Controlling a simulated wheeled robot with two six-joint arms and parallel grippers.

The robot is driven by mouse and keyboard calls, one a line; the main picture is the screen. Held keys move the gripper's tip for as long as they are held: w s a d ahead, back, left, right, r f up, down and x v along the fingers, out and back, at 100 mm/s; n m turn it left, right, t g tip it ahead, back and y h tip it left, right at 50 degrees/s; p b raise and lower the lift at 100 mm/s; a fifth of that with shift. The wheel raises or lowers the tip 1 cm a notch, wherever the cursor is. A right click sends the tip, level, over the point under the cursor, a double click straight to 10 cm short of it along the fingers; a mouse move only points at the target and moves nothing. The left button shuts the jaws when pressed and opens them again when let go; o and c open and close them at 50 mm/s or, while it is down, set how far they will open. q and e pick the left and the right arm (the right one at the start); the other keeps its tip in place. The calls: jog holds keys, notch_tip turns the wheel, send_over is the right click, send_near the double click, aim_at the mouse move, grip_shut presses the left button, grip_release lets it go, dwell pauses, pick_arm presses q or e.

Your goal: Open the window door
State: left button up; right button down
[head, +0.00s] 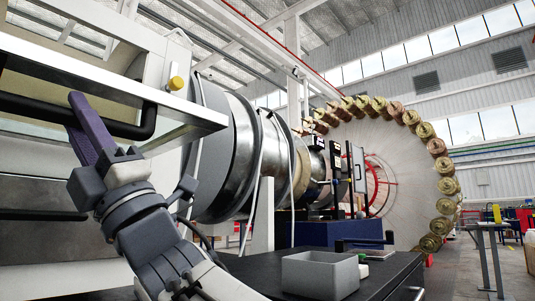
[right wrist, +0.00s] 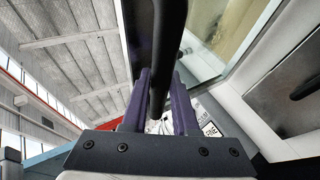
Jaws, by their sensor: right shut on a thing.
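The window door (head: 160,98) is at the left of the head view, a pale metal frame around a tinted pane. Its black bar handle (head: 30,106) runs across the front and bends near the door's right end. My right gripper (head: 78,112) has purple fingers and is shut on this handle. In the right wrist view the black handle (right wrist: 168,40) passes between the two purple fingers (right wrist: 158,78). The pane also shows there (right wrist: 222,30). The frames do not settle how far the door stands open. My left gripper is not in view.
A yellow knob (head: 177,83) is on the machine above the door's end. Large metal drums (head: 235,150) stand to the right. A grey open bin (head: 320,273) sits on a dark cabinet (head: 260,265) in front. A big spool wheel (head: 400,180) stands behind.

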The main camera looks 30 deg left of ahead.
jog(key=shift+w+a+f+m+t+b, duration=0.1)
jog(key=shift+a+f+m+t+b, duration=0.1)
jog(key=shift+f, duration=0.3)
jog(key=shift+a+f+m+t+b, duration=0.1)
jog(key=shift+a+f, duration=0.1)
jog(key=shift+f, duration=0.4)
jog(key=c, duration=0.7)
grip_release()
jog(key=shift+d, duration=0.1)
jog(key=shift+d, duration=0.1)
jog(key=v, duration=1)
jog(key=shift+w, duration=0.1)
